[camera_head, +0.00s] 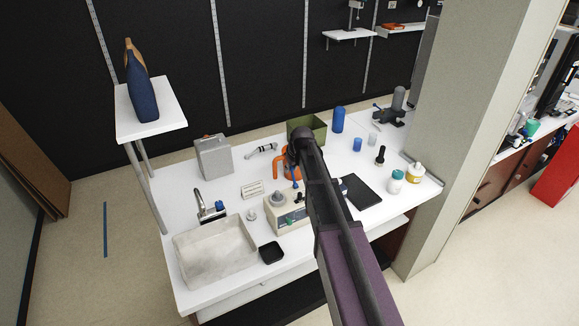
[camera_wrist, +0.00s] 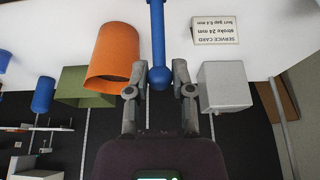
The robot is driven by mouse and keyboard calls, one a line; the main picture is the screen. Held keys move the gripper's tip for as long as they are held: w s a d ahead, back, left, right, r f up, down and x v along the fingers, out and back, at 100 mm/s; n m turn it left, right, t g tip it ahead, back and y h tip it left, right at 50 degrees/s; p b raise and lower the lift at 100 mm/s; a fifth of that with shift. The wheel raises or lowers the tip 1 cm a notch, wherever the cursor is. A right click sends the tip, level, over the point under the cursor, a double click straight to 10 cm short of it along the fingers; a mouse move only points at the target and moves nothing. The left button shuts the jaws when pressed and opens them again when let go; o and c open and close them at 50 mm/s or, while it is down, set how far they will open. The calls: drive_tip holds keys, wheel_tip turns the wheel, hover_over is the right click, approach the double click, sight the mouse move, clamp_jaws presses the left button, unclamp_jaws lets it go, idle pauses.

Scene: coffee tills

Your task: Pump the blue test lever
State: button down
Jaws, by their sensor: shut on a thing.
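The blue test lever (camera_wrist: 158,35) shows in the wrist view as a straight blue rod with a ball knob at its end. The knob is between the fingers of my gripper (camera_wrist: 159,78), which is shut on it. In the head view a short piece of the blue lever (camera_head: 296,182) shows beside my arm, above a beige machine (camera_head: 285,217) with a grey dome. My arm hides part of the machine, and the gripper's fingers cannot be made out clearly there.
An orange jug (camera_wrist: 112,52) and an olive bin (camera_wrist: 80,85) stand to one side of the lever in the wrist view. A grey canister (camera_wrist: 226,86) and a service card (camera_wrist: 215,32) are on the other side. A sink (camera_head: 215,250) is at the counter's front left.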

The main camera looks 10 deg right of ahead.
drive_tip(key=shift+s+d, duration=0.1)
drive_tip(key=shift+s, duration=0.1)
drive_tip(key=shift+s+d+r+p, duration=0.2)
drive_tip(key=shift+s+r, duration=0.05)
drive_tip(key=shift+s, duration=0.35)
drive_tip(key=shift+s+d+r+p, duration=0.2)
drive_tip(key=shift+s, duration=0.4)
drive_tip(key=shift+s+d, duration=0.1)
drive_tip(key=shift+s, duration=0.25)
drive_tip(key=shift+c, duration=2.1)
unclamp_jaws()
drive_tip(key=s+f+m+g+h, duration=0.1)
drive_tip(key=s+m+g, duration=0.2)
drive_tip(key=s, duration=2.4)
drive_tip(key=shift+a+f+m+g, duration=0.15)
drive_tip(key=shift+a+m+g, duration=0.15)
drive_tip(key=shift+g, duration=0.3)
